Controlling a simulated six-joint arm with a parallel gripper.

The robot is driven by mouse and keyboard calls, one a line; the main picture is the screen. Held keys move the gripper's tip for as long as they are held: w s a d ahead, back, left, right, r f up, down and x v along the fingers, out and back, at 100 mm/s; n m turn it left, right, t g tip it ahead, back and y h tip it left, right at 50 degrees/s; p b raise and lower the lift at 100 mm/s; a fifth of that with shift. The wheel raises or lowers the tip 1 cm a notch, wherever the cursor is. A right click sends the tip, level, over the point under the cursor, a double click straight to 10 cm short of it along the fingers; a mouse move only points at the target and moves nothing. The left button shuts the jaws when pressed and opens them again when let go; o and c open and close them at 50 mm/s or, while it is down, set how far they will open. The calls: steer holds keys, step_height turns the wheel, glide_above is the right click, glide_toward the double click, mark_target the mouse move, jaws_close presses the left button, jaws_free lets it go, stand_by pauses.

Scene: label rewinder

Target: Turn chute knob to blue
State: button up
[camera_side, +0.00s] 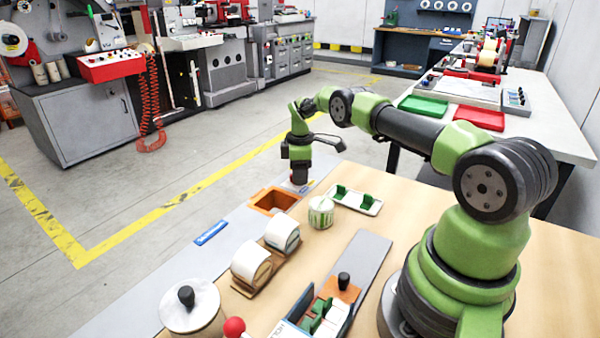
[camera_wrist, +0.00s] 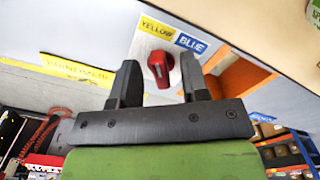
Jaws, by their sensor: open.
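I cannot tell for certain which label the knob points to. My gripper (camera_wrist: 160,82) is open, with one dark finger on each side of the knob; I cannot tell whether they touch it. In the side view my gripper (camera_side: 299,171) points down at the far end of the bench, largely hiding the knob.
An orange chute opening (camera_side: 275,200) lies close beside my gripper. A green-and-white roll (camera_side: 321,212), a white tray with green pieces (camera_side: 356,200) and two white rolls (camera_side: 282,233) on a wooden stand are nearby. A white disc with a black handle (camera_side: 189,304) is at the front.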

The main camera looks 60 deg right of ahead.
steer(key=shift+f, duration=0.1)
jaws_close()
steer(key=shift+m, duration=0.3)
steer(key=m, duration=0.6)
steer(key=shift+a, duration=0.2)
steer(key=m, duration=0.3)
steer(key=shift+a+m, duration=0.1)
steer(key=shift+m, duration=0.2)
steer(key=shift+a+m, duration=0.1)
steer(key=shift+m, duration=1.7)
steer(key=shift+w, duration=0.1)
